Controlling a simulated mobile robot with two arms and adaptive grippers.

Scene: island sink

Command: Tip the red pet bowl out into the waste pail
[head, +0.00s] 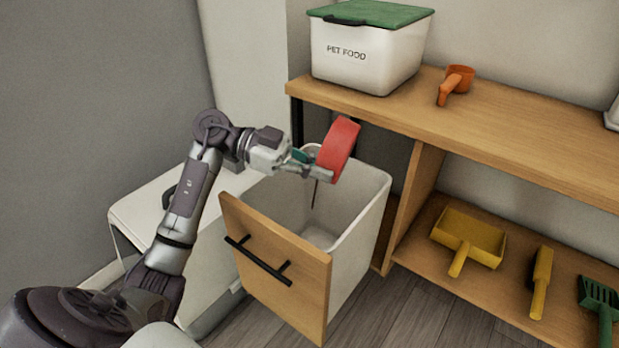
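The red pet bowl (338,147) is tipped steeply on its side above the white waste pail (365,200). My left gripper (312,168) is shut on the bowl's lower left edge. The bowl's inside faces away from view. A thin dark streak (315,193) hangs below the bowl, inside the pail opening; I cannot tell whether it is falling contents. The pail stands open behind a wooden drawer front (275,262) with a black handle. Most of the pail's floor is hidden. My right gripper is not in view.
A white pet food bin (365,55) with a green lid and an orange scoop (456,82) stand on the wooden shelf top (520,135). Below are a yellow dustpan (468,238), a yellow brush (541,280) and a green slotted scoop (600,300). A white cabinet (150,215) stands left.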

